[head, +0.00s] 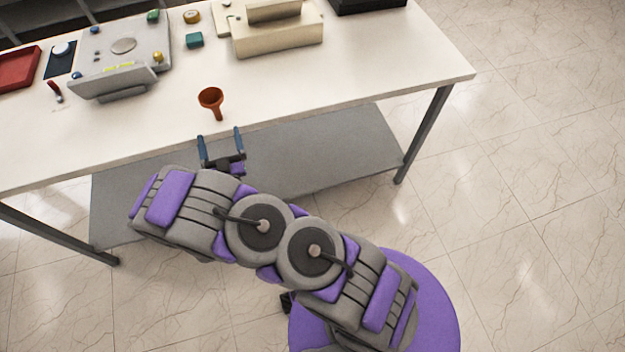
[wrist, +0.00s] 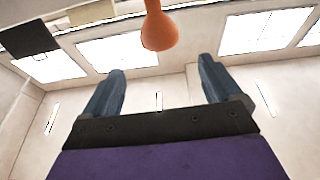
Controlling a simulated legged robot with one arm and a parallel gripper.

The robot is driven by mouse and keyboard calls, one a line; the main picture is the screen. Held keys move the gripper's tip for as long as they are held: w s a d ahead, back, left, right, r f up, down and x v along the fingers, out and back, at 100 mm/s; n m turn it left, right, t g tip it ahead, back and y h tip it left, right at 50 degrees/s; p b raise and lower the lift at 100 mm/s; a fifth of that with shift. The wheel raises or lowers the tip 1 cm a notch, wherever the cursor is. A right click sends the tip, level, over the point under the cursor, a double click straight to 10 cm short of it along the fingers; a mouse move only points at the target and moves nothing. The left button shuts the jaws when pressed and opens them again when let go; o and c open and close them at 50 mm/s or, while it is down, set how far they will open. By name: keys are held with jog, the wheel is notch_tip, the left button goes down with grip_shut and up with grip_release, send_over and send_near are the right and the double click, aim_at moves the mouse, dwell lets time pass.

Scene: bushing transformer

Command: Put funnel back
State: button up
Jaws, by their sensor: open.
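An orange funnel (head: 211,101) lies or stands near the front edge of the white table in the head view, its wide mouth toward the back and its spout toward me. It also shows in the wrist view (wrist: 159,32), at the top middle beyond the fingertips. My gripper (head: 221,133) is open and empty, just in front of the table's front edge, with its two blue fingers pointing at the funnel. The fingers show apart in the wrist view (wrist: 160,80). The funnel is not between them. I cannot tell the exact height of the gripper against the tabletop.
On the white table (head: 390,75), a grey device (head: 123,60) stands left of the funnel, with a red tray (head: 17,68) at far left. A beige box (head: 277,36) and a teal block (head: 194,40) stand behind. The table's right part is clear.

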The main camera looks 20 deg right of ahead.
jog(key=w+d+r+m+g, duration=0.1)
jog(key=w+d+m+g, duration=0.35)
jog(key=g, duration=0.45)
jog(key=s+d+r+n+g+y, duration=0.2)
jog(key=s+r+g, duration=0.5)
jog(key=s, duration=0.6)
jog(key=shift+s+d+r+y, duration=0.2)
jog(key=shift+d+r+y, duration=0.1)
jog(key=shift+d+r, duration=0.5)
jog(key=shift+o, duration=0.4)
jog(key=s+d+r+n+g, duration=0.1)
jog(key=s+d, duration=0.3)
jog(key=s, duration=0.6)
jog(key=s+d+r+n+g+h, duration=0.1)
jog(key=s+d+r+g, duration=0.3)
jog(key=s, duration=0.6)
jog(key=s+d+r+n+g, duration=0.1)
jog(key=s+d+r+g, duration=0.1)
jog(key=s, duration=0.7)
jog(key=shift+s+d+r, duration=0.4)
jog(key=shift+d+r, duration=0.2)
jog(key=shift+d, duration=0.3)
